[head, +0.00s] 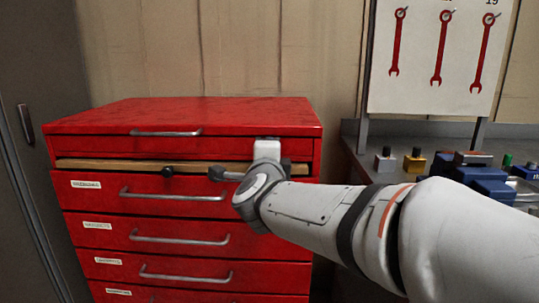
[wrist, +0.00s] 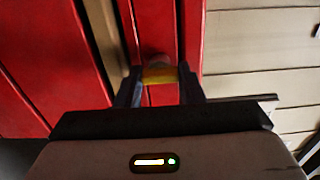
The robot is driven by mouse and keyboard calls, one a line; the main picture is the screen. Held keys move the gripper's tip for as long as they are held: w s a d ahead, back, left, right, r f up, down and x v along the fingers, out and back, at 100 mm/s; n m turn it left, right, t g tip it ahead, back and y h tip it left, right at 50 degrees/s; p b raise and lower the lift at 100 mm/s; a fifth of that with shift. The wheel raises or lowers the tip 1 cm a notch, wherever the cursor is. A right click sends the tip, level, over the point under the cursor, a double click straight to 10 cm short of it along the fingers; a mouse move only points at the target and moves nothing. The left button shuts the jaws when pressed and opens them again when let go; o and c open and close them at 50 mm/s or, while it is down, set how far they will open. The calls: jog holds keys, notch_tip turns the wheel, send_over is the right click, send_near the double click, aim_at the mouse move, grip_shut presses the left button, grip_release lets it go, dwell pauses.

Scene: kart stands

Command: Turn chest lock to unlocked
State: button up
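The red tool chest (head: 180,118) stands at the left of the head view and fills the left of the wrist view (wrist: 75,60). My gripper (wrist: 160,78) is at the upper right of its front, under the lid. In the wrist view its two dark fingers stand apart, with a yellow piece (wrist: 159,74) and a dull rounded end filling the gap between them. This piece appears to be the chest lock, held between the fingers. My wrist hides it in the head view. Which way the lock is turned cannot be told.
A pale wooden strip (head: 110,163) with a black knob (head: 167,171) runs across the chest above several drawers with metal handles. At the right a bench holds a blue vise (head: 487,181) and small items below a wrench board (head: 440,85). A grey cabinet (head: 30,200) stands left.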

jog(key=o, duration=0.5)
jog(key=s+p, duration=0.2)
jog(key=s, duration=0.5)
jog(key=shift+s+a, duration=0.1)
jog(key=shift+s, duration=0.3)
